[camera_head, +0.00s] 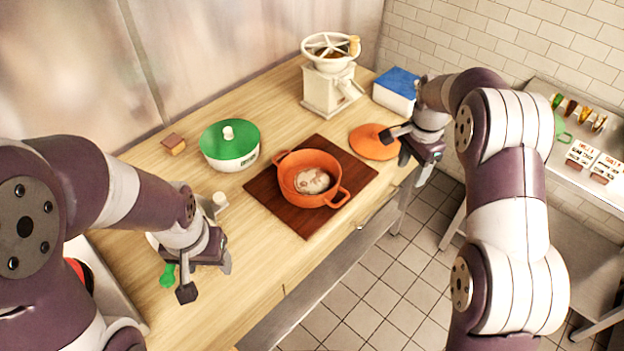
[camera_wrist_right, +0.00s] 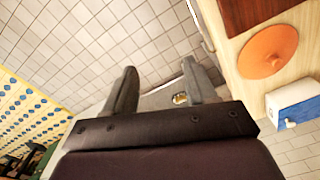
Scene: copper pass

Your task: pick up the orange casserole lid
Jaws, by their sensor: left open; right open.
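The orange casserole lid (camera_head: 374,142) lies flat on the wooden counter, right of the dark board. It also shows in the right wrist view (camera_wrist_right: 268,50), with a small knob at its middle. The orange casserole (camera_head: 309,179) stands uncovered on the board with a pale lump of food inside. My right gripper (camera_head: 409,158) is open and empty, close to the right of the lid and out past the counter edge, over the floor. My left gripper (camera_head: 206,282) is open above the counter's near left part, far from the lid.
A dark wooden board (camera_head: 268,192) lies under the casserole. A white pot with a green lid (camera_head: 230,141), a cream grinder (camera_head: 331,86) and a blue-and-white box (camera_head: 397,90) stand on the counter (camera_head: 272,118). A steel side table (camera_head: 590,134) holds small items at right.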

